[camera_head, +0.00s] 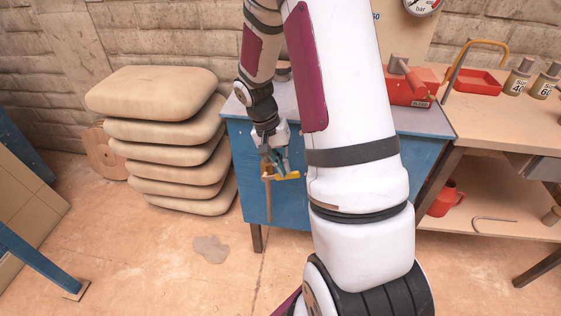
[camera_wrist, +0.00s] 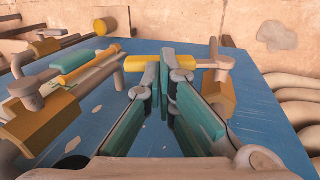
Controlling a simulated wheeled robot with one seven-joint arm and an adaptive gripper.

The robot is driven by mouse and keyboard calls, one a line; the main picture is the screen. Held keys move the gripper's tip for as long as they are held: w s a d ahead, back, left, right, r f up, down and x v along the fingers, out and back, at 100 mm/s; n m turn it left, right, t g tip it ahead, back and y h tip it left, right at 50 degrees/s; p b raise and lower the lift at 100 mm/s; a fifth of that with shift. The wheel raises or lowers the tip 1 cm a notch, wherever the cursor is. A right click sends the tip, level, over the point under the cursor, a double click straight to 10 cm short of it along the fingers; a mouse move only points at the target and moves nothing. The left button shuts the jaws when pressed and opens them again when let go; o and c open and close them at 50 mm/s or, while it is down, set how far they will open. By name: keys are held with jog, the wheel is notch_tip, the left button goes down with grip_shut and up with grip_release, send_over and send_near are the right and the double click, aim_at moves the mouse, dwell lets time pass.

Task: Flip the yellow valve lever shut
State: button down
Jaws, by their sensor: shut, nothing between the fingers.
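The yellow valve lever (camera_wrist: 180,62) shows in the wrist view with a yellow grip. It runs left from a pivot on an orange valve body (camera_wrist: 219,88) and lies crosswise to the upright pipe there. My gripper (camera_wrist: 157,72) is shut and empty. In the head view my gripper (camera_head: 279,160) is at the front of the blue bench, just above a small yellow part (camera_head: 286,177); details are too small to tell.
A second orange valve (camera_wrist: 42,122) with a teal-gripped lever (camera_wrist: 68,62) and a yellow bar (camera_wrist: 87,64) is left in the wrist view. The blue bench (camera_head: 250,200) is behind. A stack of pale sacks (camera_head: 170,150) stands left. Floor before it is clear.

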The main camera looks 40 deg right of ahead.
jog(key=shift+s+d+f+t+y+p, duration=0.45)
jog(key=shift+f+t+y+p, duration=0.2)
jog(key=shift+t, duration=0.25)
jog(key=shift+s+f, duration=0.15)
jog(key=shift+f, duration=0.2)
jog(key=shift+r, duration=0.1)
notch_tip(320, 180, up, 14)
jog(key=p, duration=0.4)
